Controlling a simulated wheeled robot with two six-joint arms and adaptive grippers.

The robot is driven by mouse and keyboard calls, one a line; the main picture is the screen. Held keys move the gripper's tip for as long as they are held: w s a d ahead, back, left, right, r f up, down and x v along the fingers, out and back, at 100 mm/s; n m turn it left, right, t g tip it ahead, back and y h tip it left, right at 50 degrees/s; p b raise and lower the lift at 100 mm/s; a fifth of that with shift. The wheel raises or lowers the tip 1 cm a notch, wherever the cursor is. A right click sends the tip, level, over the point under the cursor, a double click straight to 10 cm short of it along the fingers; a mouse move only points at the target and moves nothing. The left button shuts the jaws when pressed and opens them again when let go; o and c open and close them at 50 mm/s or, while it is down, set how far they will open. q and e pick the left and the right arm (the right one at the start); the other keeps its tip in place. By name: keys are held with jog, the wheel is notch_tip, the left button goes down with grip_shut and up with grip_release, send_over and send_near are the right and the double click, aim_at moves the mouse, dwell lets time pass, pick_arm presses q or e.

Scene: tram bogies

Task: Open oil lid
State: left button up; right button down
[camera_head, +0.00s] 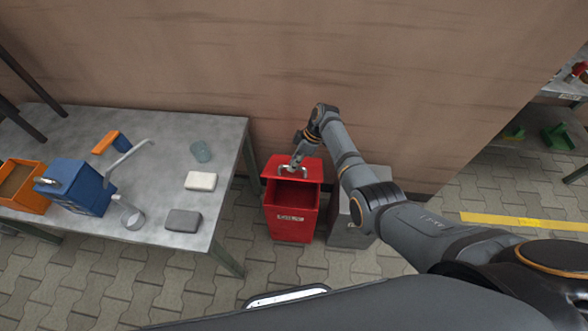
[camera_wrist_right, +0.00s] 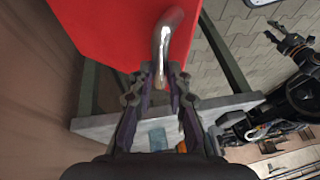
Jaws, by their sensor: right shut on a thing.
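A red bin (camera_head: 290,225) with a pale label stands on the floor beside the table. Its red lid (camera_head: 312,171) is tilted up at the back, and the dark red inside shows below it. A curved metal handle (camera_wrist_right: 163,45) sits on the lid, which fills the top of the right wrist view (camera_wrist_right: 115,25). My right gripper (camera_head: 296,164) is at the handle, its fingers shut on it; they also show in the right wrist view (camera_wrist_right: 163,75). My left gripper (camera_wrist_right: 272,30) shows small at the right of that view, its fingers apart and empty.
The grey table (camera_head: 165,165) at left holds a blue box (camera_head: 80,187), an orange bin (camera_head: 22,187), a glass cup (camera_head: 201,151) and two small blocks. A grey bin (camera_head: 348,232) stands right of the red one. The brown wall is close behind.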

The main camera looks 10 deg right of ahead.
jog(key=shift+w+d, duration=0.2)
jog(key=shift+w, duration=0.05)
jog(key=c, duration=1.6)
grip_release()
jog(key=o, duration=0.3)
jog(key=shift+w+f, duration=0.2)
jog(key=shift+f, duration=0.05)
jog(key=shift+s+r, duration=0.15)
jog(key=shift+r, duration=0.05)
jog(key=v, duration=1.2)
jog(key=shift+a, duration=0.1)
